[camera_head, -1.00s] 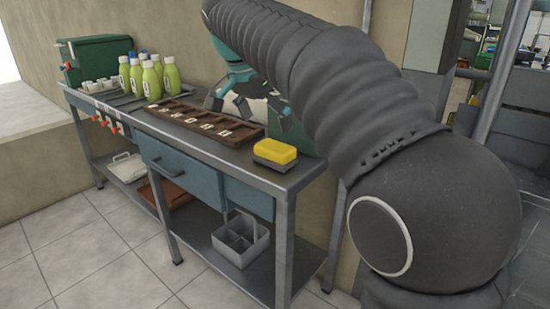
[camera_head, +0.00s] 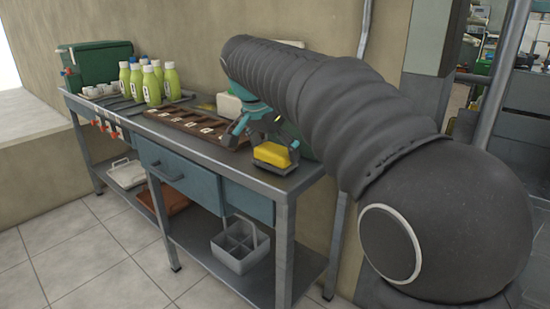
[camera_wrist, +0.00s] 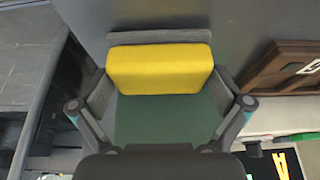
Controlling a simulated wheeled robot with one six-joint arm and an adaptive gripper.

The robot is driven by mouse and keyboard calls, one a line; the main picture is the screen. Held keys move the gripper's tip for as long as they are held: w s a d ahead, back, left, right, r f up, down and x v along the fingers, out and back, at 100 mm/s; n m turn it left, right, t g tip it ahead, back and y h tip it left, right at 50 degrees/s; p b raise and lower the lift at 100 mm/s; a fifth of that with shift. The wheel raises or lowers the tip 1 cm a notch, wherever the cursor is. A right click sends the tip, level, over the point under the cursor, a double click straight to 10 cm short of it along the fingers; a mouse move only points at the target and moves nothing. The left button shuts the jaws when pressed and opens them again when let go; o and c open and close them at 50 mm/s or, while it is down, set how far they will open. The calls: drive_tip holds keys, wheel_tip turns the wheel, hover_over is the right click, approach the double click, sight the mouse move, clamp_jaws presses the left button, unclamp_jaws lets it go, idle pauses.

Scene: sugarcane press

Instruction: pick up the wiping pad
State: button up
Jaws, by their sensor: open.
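The wiping pad (camera_head: 271,155) is a yellow block with a dark grey layer under it, lying near the right end of the metal table. In the wrist view the yellow pad (camera_wrist: 160,68) lies across the space between my fingers, with its grey layer (camera_wrist: 160,37) showing along the far edge. My gripper (camera_head: 268,143) is open, pointing down over the pad, with one finger on either side of it. In the wrist view my gripper (camera_wrist: 160,95) shows both fingers spread, and I cannot tell whether they touch the pad.
A brown wooden tray (camera_head: 181,127) with labelled slots lies to the left. Several green bottles (camera_head: 152,84) and a green box (camera_head: 98,62) stand farther left. In the wrist view a green surface (camera_wrist: 165,120) adjoins the pad. A grey caddy (camera_head: 238,245) sits on the lower shelf.

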sight(275, 149)
drive_tip(key=c, duration=0.8)
drive_tip(key=shift+r, duration=0.1)
wheel_tip(275, 149, up, 10)
drive_tip(key=shift+f+p, duration=0.1)
drive_tip(key=shift+p, duration=1.15)
drive_tip(key=o, duration=0.6)
drive_tip(key=shift+c, duration=0.2)
drive_tip(key=c, duration=0.4)
drive_tip(key=shift+s, duration=0.1)
drive_tip(key=shift+c, duration=0.2)
